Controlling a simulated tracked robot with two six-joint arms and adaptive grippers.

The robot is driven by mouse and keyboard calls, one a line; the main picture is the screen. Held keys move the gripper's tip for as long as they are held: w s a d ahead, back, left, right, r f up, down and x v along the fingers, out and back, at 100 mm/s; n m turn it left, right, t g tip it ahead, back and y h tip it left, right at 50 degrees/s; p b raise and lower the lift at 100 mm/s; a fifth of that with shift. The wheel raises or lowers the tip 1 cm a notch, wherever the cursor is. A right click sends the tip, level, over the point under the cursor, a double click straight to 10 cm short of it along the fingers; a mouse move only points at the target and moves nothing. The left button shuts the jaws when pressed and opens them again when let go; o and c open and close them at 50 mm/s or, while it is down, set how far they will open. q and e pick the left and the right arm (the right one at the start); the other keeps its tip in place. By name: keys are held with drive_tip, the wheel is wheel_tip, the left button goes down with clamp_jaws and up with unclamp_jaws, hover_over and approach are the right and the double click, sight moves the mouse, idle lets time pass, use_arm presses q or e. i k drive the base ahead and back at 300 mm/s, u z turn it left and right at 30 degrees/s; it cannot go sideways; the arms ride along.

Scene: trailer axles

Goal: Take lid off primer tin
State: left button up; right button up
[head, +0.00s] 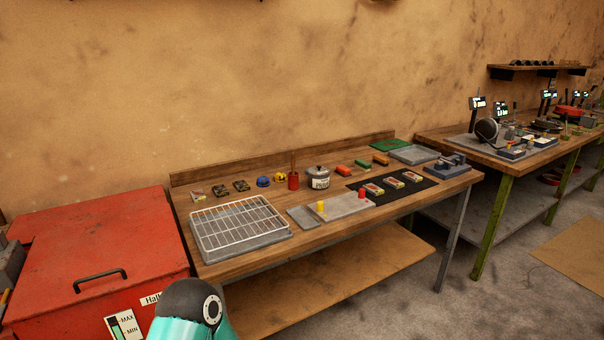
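The primer tin (319,179) is a small grey metal tin with a pale label, standing upright on the wooden workbench (340,231) near the back middle. Its lid (317,169) appears to be on top, with a dark knob. A dark and teal rounded part of my own arm shows at the bottom edge, left of middle, well short of the tin. Neither gripper shows in the head view, and nothing is touching the tin.
A red can (293,181) with brushes or sticks stands just left of the tin. A wire rack on a tray (240,228) lies front left. A grey plate with yellow and red pieces (342,207) lies in front. A red cabinet (95,255) stands left of the bench.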

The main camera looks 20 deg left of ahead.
sight(319, 171)
drive_tip(key=u, duration=0.2)
drive_tip(key=i, duration=1)
drive_tip(key=z, duration=0.05)
